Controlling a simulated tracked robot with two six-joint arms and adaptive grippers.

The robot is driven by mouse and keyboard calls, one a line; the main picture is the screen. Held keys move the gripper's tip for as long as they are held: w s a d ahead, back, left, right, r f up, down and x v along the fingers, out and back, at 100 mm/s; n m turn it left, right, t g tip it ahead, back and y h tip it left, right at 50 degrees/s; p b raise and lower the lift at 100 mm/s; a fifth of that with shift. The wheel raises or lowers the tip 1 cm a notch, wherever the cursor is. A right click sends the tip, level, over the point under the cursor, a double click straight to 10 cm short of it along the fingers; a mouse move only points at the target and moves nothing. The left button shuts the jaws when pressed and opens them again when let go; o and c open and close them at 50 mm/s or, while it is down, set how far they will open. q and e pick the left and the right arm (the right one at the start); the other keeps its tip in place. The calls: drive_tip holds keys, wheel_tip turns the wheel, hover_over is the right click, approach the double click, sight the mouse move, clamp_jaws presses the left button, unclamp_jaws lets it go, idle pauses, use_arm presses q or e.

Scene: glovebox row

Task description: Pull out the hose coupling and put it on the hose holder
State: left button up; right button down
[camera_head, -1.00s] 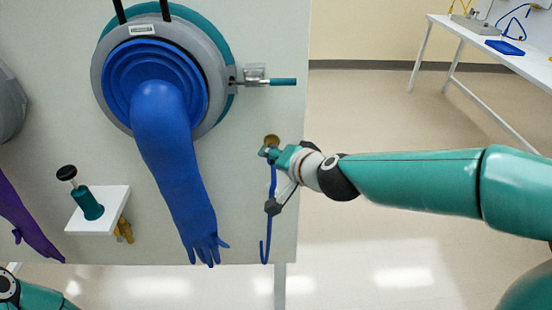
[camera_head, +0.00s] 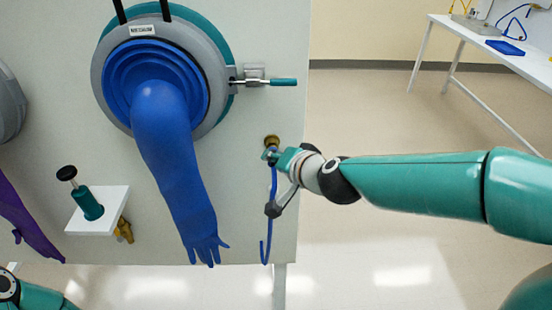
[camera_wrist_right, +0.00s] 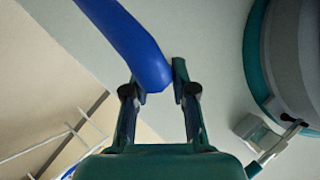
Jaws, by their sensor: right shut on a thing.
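My right gripper (camera_head: 271,155) is shut on the hose coupling, just below a round brass port (camera_head: 272,142) on the grey panel. The fingers mostly hide the coupling. A thin blue hose (camera_head: 270,195) hangs from it and curls at its lower end. In the right wrist view, a blue length of hose (camera_wrist_right: 135,50) runs from the upper left to between the fingertips (camera_wrist_right: 160,85). I cannot tell for sure which part is the hose holder; a white shelf (camera_head: 108,222) with a teal black-knobbed post (camera_head: 87,203) and a brass fitting (camera_head: 124,230) is at lower left. My left gripper is out of view.
A long blue glove (camera_head: 175,160) hangs from the round glove port (camera_head: 218,45), left of my right gripper. A teal-handled latch (camera_head: 283,82) sticks out above it. A purple glove (camera_head: 28,228) hangs at far left. Right of the panel is open floor, with a white table (camera_head: 470,35) behind.

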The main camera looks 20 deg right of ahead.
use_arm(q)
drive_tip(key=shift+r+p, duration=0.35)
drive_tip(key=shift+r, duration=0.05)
use_arm(e)
drive_tip(key=shift+s+a+r, duration=0.15)
drive_tip(key=shift+s+a, duration=0.05)
drive_tip(key=shift+s, duration=0.55)
drive_tip(key=shift+s+a+r, duration=0.1)
drive_tip(key=shift+s+a, duration=0.1)
drive_tip(key=shift+s, duration=0.55)
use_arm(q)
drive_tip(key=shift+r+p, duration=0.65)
use_arm(e)
drive_tip(key=shift+s+a+r, duration=0.1)
drive_tip(key=shift+s+a, duration=0.1)
drive_tip(key=shift+s, duration=0.55)
drive_tip(key=shift+s+a+r, duration=0.1)
drive_tip(key=shift+s+a, duration=0.15)
drive_tip(key=shift+s, duration=0.45)
drive_tip(key=shift+s+a+r, duration=0.1)
drive_tip(key=shift+s+a, duration=0.1)
drive_tip(key=shift+s, duration=0.55)
